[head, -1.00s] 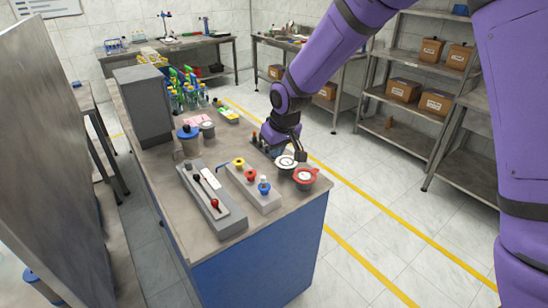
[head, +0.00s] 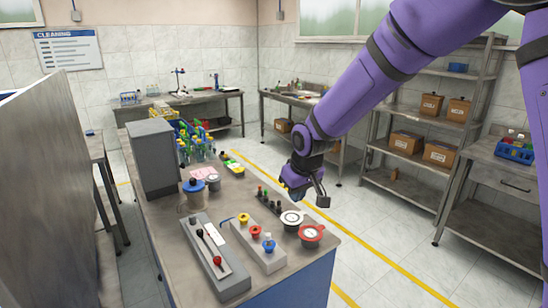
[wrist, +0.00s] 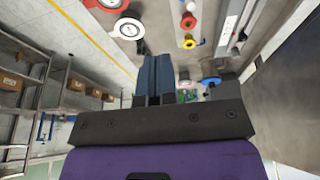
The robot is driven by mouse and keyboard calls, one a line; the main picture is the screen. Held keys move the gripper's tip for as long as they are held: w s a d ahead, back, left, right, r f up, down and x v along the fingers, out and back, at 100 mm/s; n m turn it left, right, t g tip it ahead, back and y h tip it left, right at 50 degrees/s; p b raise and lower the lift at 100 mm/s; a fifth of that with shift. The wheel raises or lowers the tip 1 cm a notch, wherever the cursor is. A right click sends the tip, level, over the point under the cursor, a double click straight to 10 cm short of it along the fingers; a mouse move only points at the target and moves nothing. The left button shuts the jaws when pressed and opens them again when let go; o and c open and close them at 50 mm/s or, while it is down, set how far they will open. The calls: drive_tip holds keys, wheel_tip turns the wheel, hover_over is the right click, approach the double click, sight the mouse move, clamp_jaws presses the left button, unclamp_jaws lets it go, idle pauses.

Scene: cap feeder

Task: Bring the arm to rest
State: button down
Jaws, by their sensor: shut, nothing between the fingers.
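My gripper (head: 309,199) hangs from the purple arm over the right edge of the workbench (head: 180,260) in the head view. It is above and behind the white round dish (head: 292,219) and the red round dish (head: 312,234), apart from both. In the wrist view the two blue-grey fingers (wrist: 154,75) are together with nothing between them. The white dish (wrist: 127,28) also shows there, beyond the fingertips.
On the bench are a grey block with coloured knobs (head: 258,247), a grey lever unit (head: 214,258), a blue-lidded jar (head: 195,194) and a tube rack (head: 195,148). Shelves with boxes (head: 440,152) stand at the right. Floor between is clear.

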drive_tip(key=s+d+r+m+t+h, duration=0.1)
drive_tip(key=s+d+r+m, duration=0.2)
drive_tip(key=s+d+r, duration=1.05)
drive_tip(key=s+d+r+m, duration=0.1)
drive_tip(key=s+d+r, duration=0.1)
drive_tip(key=s+d, duration=0.3)
drive_tip(key=s+d+r+m+t, duration=0.1)
drive_tip(key=s+d, duration=0.4)
drive_tip(key=s, duration=0.7)
drive_tip(key=shift+s+r+m+h, duration=0.15)
drive_tip(key=shift+r+m+h, duration=0.15)
drive_tip(key=shift+r+m, duration=0.45)
